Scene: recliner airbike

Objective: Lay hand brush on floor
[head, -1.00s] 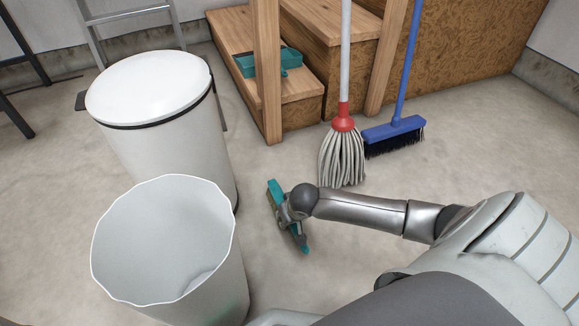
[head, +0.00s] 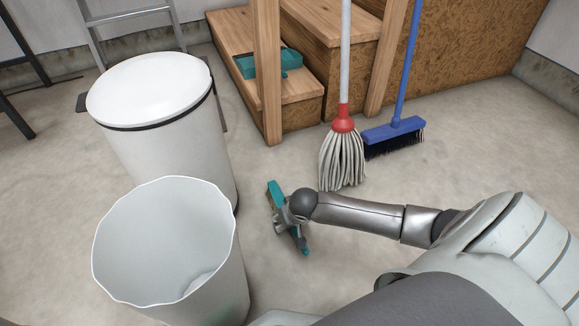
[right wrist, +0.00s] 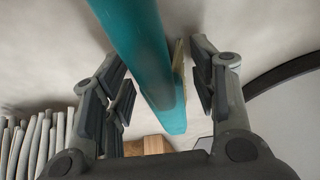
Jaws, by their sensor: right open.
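The teal hand brush (head: 273,194) is low over or on the floor (head: 330,270), between the white bin and the mop; I cannot tell whether it touches the floor. My right gripper (head: 291,213) is around the brush's middle and hides part of it. In the right wrist view, the brush (right wrist: 145,45) runs between the spread fingers of the open gripper (right wrist: 160,88), with gaps on both sides. A pale strip of bristles shows along its right side. My left gripper is out of view.
A white open bin (head: 165,235) and a lidded white bin (head: 165,140) stand at left. A mop (head: 342,155) and blue broom (head: 395,130) stand behind the gripper. A teal dustpan (head: 262,66) lies on the wooden steps (head: 300,92). Floor at right is clear.

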